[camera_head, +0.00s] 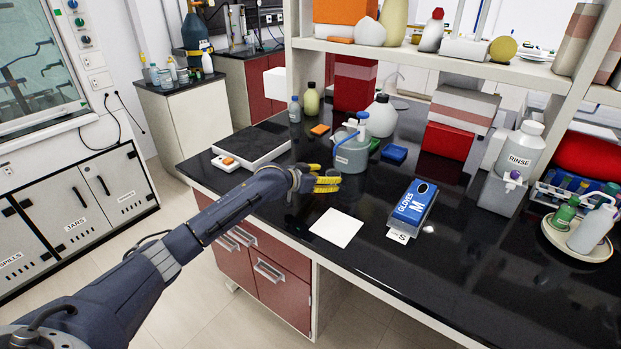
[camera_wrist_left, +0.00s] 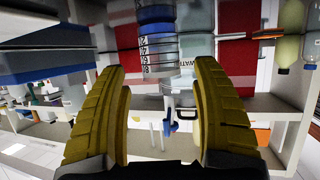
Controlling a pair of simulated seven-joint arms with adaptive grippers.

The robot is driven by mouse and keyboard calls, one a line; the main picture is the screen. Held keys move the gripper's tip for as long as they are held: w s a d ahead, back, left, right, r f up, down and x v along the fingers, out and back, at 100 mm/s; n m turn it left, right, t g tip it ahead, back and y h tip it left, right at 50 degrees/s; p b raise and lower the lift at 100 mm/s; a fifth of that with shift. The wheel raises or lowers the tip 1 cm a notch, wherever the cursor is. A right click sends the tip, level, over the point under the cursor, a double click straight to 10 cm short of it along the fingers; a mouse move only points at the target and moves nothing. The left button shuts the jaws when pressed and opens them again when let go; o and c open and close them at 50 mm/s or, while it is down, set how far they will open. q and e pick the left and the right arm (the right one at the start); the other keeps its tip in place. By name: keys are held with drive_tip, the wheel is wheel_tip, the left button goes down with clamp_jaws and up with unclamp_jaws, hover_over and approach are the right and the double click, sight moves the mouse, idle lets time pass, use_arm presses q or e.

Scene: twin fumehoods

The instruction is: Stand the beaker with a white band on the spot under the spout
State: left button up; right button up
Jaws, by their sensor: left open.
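My left gripper (camera_head: 328,183) is open, its yellow fingers in front of a grey-blue translucent container (camera_head: 352,156) with a pale label and a blue bent part on top. In the left wrist view, which looks upside down, the open fingers (camera_wrist_left: 160,115) have nothing visibly between them. Beyond them are a cylinder with dark blue bands and numbers (camera_wrist_left: 157,45) and a clear vessel lettered "WAT" (camera_wrist_left: 195,60). I cannot clearly pick out a beaker with a white band.
A white square (camera_head: 336,228) lies on clear black bench in front of the gripper. A blue glove box (camera_head: 413,203) stands to its right. A round tray (camera_head: 577,252) holds bottles at far right. A shelf (camera_head: 430,59) overhangs the back.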

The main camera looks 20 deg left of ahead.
use_arm(q)
drive_tip(key=v, duration=0.8)
drive_tip(key=shift+w+r, duration=0.1)
idle(1.1)
